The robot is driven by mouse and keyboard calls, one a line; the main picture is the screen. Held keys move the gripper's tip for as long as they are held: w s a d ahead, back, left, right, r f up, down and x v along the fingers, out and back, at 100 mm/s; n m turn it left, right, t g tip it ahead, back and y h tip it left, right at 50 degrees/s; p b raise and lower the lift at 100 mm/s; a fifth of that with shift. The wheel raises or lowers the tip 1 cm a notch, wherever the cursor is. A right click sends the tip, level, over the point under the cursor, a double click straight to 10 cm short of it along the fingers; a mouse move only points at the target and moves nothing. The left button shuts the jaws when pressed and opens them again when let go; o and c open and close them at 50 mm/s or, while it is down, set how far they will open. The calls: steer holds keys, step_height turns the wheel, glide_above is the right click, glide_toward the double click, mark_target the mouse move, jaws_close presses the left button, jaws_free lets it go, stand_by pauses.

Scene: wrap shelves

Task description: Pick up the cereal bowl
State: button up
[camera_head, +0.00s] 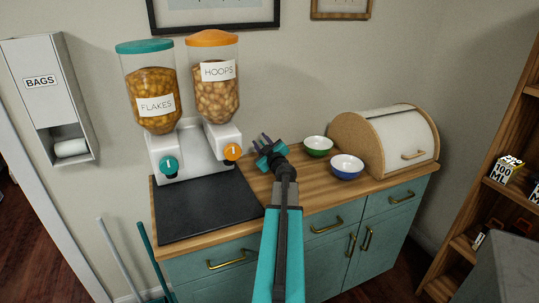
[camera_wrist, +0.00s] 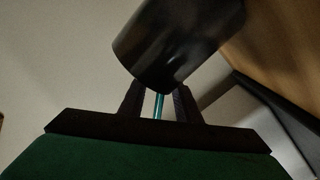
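Two bowls stand upright on the wooden counter (camera_head: 300,187), right of my gripper. One is green outside with a pale inside (camera_head: 318,146); the other is blue outside with a pale inside (camera_head: 347,167) and stands nearer the front. Which one is the cereal bowl I cannot tell. My gripper (camera_head: 263,141) is raised near the orange-lidded dispenser, left of both bowls and apart from them. Its two dark fingers stand apart with no bowl between them. The wrist view shows the fingers (camera_wrist: 160,103), with a dark cylinder covering their tips. No bowl shows there.
Two dispensers, labelled FLAKES (camera_head: 155,103) and HOOPS (camera_head: 217,90), stand at the back left behind a black mat (camera_head: 205,212). A bread box (camera_head: 405,140) stands close right of the bowls. A wooden shelf unit (camera_head: 495,190) is at the far right. Counter in front of the bowls is clear.

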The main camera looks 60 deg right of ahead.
steer(key=shift+c, duration=0.3)
jaws_close()
stand_by(0.3)
step_height(320, 180, up, 10)
steer(key=p, duration=0.2)
steer(key=shift+p, duration=0.4)
stand_by(0.5)
